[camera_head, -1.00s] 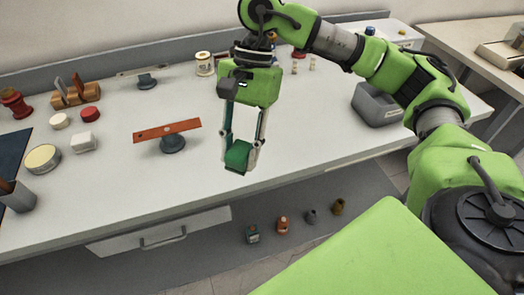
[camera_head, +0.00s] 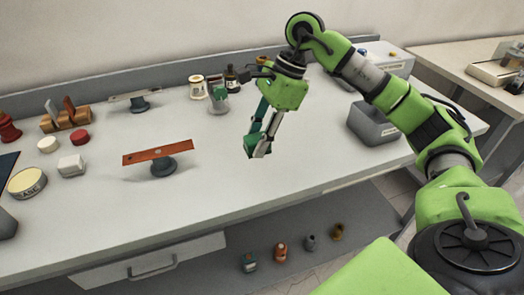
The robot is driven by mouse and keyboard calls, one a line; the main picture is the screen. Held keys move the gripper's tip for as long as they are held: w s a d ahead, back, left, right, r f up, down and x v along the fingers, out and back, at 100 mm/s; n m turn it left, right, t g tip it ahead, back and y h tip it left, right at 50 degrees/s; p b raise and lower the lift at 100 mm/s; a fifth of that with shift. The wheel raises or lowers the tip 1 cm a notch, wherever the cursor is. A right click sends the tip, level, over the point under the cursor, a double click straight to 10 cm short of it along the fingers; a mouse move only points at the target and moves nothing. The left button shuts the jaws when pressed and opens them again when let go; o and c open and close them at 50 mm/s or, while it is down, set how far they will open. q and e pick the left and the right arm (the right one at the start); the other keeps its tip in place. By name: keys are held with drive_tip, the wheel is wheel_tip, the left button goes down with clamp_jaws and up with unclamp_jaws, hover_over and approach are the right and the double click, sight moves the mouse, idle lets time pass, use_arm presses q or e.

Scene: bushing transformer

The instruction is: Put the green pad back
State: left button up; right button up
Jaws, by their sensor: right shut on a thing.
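My right gripper (camera_head: 258,150) hangs over the worktop, right of centre, and points down. It is shut on the green pad (camera_head: 250,146), a small dark green piece at the fingertips. The fingers cover part of the pad. Pad and gripper appear to be above the white worktop (camera_head: 215,185). My left gripper is out of view.
A grey cup with green on top (camera_head: 218,98) stands behind the gripper, beside bottles (camera_head: 232,77). A grey bin (camera_head: 373,122) stands to the right. An orange bar (camera_head: 157,152) rests on a dark stand to the left. The front middle worktop is clear.

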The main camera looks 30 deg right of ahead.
hover_over(257, 165)
drive_tip(key=d, duration=0.1)
drive_tip(key=f, duration=0.5)
drive_tip(key=shift+s+p, duration=0.3)
drive_tip(key=shift+p, duration=0.05)
drive_tip(key=f, duration=0.2)
drive_tip(key=f+p, duration=0.1)
drive_tip(key=shift+w+d+f, duration=0.15)
drive_tip(key=shift+d+f, duration=0.1)
drive_tip(key=shift+f, duration=0.15)
drive_tip(key=shift+f, duration=0.2)
drive_tip(key=o, duration=1)
drive_tip(key=shift+r, duration=0.1)
